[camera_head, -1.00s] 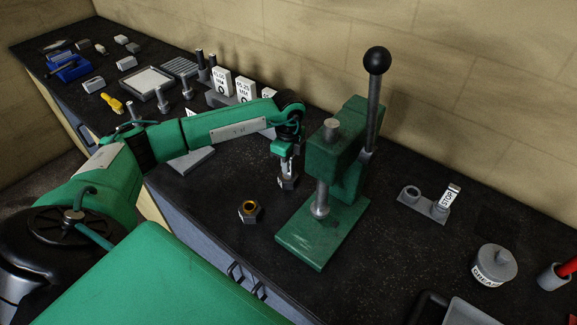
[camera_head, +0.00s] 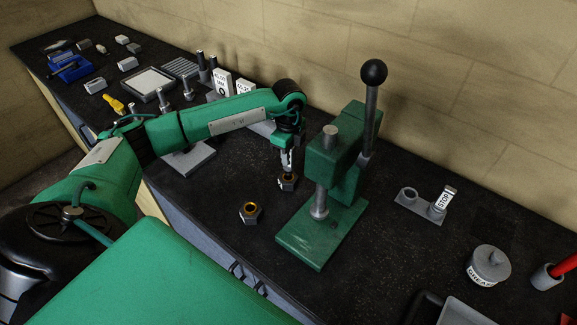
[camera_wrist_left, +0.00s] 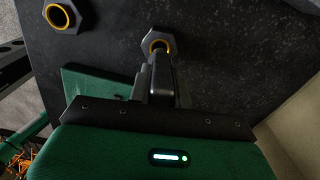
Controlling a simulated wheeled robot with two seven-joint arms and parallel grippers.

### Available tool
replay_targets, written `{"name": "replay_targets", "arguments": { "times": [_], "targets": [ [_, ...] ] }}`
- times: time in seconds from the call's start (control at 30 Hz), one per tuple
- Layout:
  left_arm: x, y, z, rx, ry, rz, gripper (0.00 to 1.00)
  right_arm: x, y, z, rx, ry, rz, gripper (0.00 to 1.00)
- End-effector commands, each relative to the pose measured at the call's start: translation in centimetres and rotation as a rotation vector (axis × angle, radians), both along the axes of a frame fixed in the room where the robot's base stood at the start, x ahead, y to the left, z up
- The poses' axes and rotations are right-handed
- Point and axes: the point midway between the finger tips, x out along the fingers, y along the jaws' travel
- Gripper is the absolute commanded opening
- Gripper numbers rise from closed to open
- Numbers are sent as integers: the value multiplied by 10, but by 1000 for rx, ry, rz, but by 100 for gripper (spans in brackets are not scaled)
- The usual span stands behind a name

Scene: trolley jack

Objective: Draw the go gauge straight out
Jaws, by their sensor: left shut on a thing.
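My left gripper (camera_head: 287,167) points down over a grey hex piece (camera_head: 288,182) with a gold-lined bore, just left of the green press. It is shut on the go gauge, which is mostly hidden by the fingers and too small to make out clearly. In the left wrist view the dark fingers (camera_wrist_left: 160,80) reach to the near edge of the hex piece (camera_wrist_left: 158,36), and part of its gold ring shows. I cannot tell whether the gauge's tip is still inside the bore. My right gripper is in neither view.
A second gold-lined hex piece (camera_head: 250,213) lies to the left, nearer the bench's front edge. The green press (camera_head: 330,165) with a black-knobbed lever stands close on the right. Labelled white blocks (camera_head: 221,83) stand behind my arm. A STOP-marked holder (camera_head: 420,205) sits farther right.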

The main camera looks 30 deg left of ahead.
Motion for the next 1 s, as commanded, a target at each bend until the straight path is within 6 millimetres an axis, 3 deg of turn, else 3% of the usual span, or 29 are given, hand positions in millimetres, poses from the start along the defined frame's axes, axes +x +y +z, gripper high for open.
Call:
{"name": "replay_targets", "arguments": {
  "times": [0.47, 1.0],
  "targets": [
    [0, 0, 7, 0, -2, 0, 0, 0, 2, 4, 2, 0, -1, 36],
    [1, 0, 50, 0, -3, 0, 0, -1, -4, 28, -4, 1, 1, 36]
  ]
}}
